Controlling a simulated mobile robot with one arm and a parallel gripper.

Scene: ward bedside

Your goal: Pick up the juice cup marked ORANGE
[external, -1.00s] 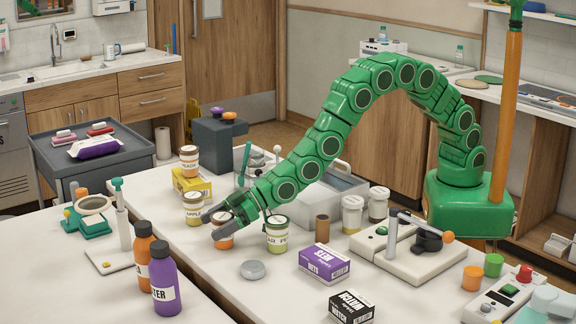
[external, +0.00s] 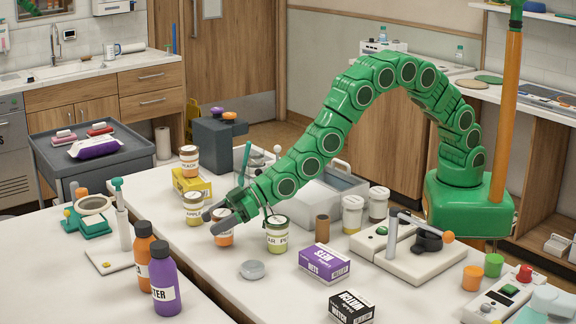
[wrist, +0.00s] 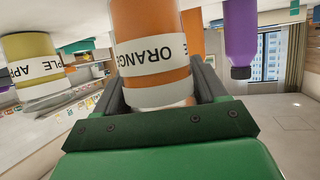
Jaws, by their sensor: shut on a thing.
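The orange juice cup (external: 223,238) stands on the white table, with a white label and a pale lid. In the wrist view the cup (wrist: 152,52) shows upside down, its label reading ORANGE, between the two grey fingers. My gripper (external: 222,219) is shut on this cup, with a finger on either side. In the external view the fingers and my wrist hide the cup's upper part. The cup appears to rest on the table.
The apple cup (external: 193,208) stands close behind, and the pear cup (external: 277,235) close to the right. A peach cup (external: 189,160) stands farther back. Orange (external: 144,250) and purple (external: 164,284) bottles stand front left.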

